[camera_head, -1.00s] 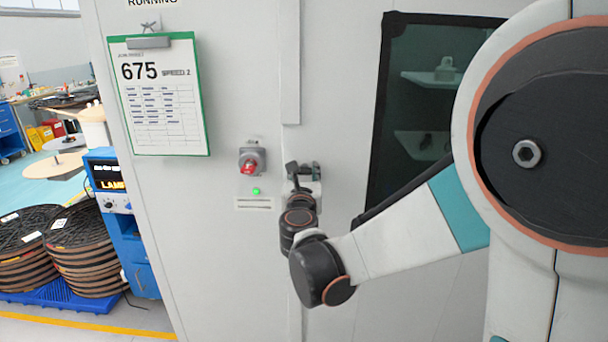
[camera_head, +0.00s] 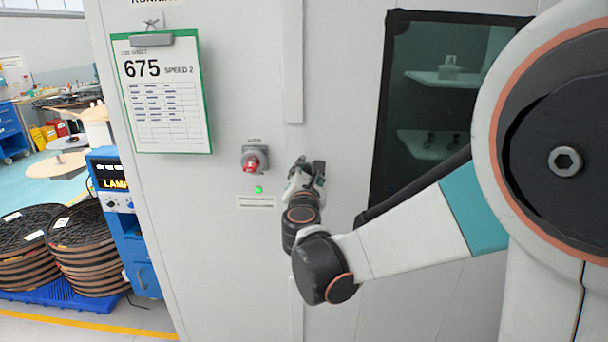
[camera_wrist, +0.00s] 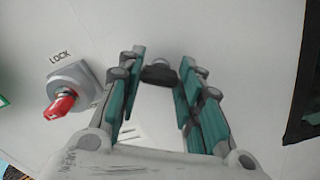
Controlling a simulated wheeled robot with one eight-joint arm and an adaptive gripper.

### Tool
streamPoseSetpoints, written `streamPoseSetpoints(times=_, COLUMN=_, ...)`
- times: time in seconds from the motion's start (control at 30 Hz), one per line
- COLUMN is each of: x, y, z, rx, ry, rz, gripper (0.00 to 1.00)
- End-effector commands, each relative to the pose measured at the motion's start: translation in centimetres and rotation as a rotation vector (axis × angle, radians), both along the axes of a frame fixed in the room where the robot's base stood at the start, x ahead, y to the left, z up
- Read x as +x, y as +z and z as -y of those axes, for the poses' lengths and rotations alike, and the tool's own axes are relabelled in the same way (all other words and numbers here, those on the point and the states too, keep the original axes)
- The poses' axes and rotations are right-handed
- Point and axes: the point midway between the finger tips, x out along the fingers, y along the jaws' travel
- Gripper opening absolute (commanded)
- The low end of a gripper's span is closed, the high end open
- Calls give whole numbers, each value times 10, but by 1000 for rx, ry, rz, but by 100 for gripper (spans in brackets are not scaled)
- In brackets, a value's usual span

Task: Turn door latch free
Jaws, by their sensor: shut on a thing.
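The door latch (camera_wrist: 158,75) shows in the wrist view as a dark knob-like part between the two teal-padded fingers. My gripper (camera_head: 305,172) is at the latch on the pale cabinet door, shut on it. In the wrist view the fingers of my gripper (camera_wrist: 162,62) stand on either side of the dark part. In the head view the gripper covers most of the latch, so its exact angle is hard to tell.
A red key switch (camera_head: 252,160) on a grey plate, labelled LOCK in the wrist view, sits left of the latch. A green light (camera_head: 259,189) glows below it. A clipboard (camera_head: 165,110) hangs further left. A dark window (camera_head: 425,90) is to the right.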

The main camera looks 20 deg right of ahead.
Motion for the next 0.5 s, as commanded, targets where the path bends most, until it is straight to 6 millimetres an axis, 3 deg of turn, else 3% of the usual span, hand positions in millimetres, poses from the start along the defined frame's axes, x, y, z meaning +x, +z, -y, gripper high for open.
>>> streamPoseSetpoints(times=0.5, x=0, y=-1, z=1, rx=464, ry=0, rz=151, gripper=9)
